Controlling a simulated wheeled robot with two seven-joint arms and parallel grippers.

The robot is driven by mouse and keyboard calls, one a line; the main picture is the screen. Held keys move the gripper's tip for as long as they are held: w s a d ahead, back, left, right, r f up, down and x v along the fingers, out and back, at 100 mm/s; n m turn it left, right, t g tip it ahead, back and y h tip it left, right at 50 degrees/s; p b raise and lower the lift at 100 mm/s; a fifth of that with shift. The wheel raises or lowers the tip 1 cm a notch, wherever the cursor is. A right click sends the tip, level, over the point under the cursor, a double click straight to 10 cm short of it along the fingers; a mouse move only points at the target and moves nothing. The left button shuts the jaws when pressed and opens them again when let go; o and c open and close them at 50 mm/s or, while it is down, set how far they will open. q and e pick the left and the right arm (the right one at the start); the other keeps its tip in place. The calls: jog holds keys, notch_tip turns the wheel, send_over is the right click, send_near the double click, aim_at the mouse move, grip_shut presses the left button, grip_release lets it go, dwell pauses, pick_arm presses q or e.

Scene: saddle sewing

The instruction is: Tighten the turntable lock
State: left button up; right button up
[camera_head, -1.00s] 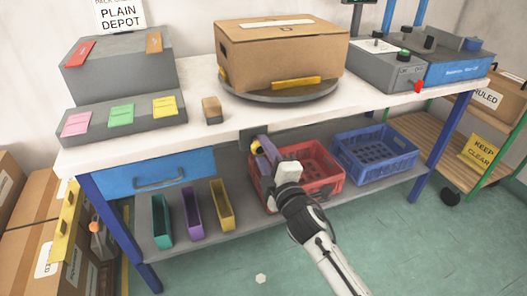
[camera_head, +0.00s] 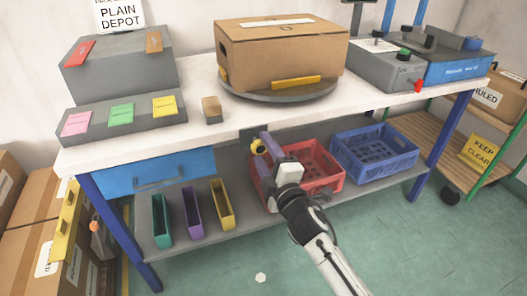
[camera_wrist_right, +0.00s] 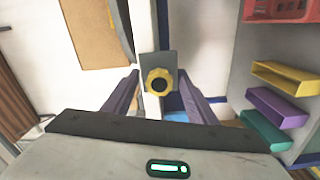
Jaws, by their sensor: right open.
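The turntable (camera_head: 280,95) is a grey disc on the white workbench (camera_head: 190,130), with a cardboard box (camera_head: 280,58) on it. The yellow lock knob (camera_head: 258,146) sits below the bench's front edge under the turntable. In the right wrist view the knob (camera_wrist_right: 159,82) shows a dark centre on a grey plate (camera_wrist_right: 158,65). My right gripper (camera_head: 264,146) is open in front of the knob. In the wrist view its purple fingers (camera_wrist_right: 158,98) stand one on each side of the knob, with gaps and no visible contact. My left gripper is not in view.
A red crate (camera_head: 325,181) and a blue crate (camera_head: 375,155) stand on the lower shelf behind my right arm. Narrow coloured bins (camera_head: 193,212) are to the left. A blue drawer (camera_head: 155,177) hangs under the bench. A small wooden block (camera_head: 212,109) lies beside the turntable.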

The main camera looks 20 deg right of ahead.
pick_arm(q)
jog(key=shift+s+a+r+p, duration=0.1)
jog(key=shift+p, duration=0.3)
pick_arm(e)
jog(key=s, duration=1)
jog(key=shift+d, duration=0.15)
pick_arm(q)
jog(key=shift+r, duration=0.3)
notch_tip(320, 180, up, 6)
jog(key=p, duration=0.9)
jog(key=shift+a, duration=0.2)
pick_arm(e)
jog(key=s+a+f+m+g+y, duration=0.1)
jog(key=s+f+m+g, duration=0.3)
jog(key=s, duration=0.7)
jog(key=s+a+f+m+g+y, duration=0.1)
jog(key=s+a+f+m+g, duration=0.1)
jog(key=s+f+m+g, duration=0.3)
jog(key=s+f+m, duration=0.4)
jog(key=s+f, duration=0.2)
jog(key=s, duration=0.1)
jog(key=shift+a+f+m, duration=0.25)
jog(key=shift+a+m, duration=0.05)
jog(key=shift+a, duration=0.05)
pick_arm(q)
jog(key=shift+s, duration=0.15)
pick_arm(e)
jog(key=shift+s, duration=0.1)
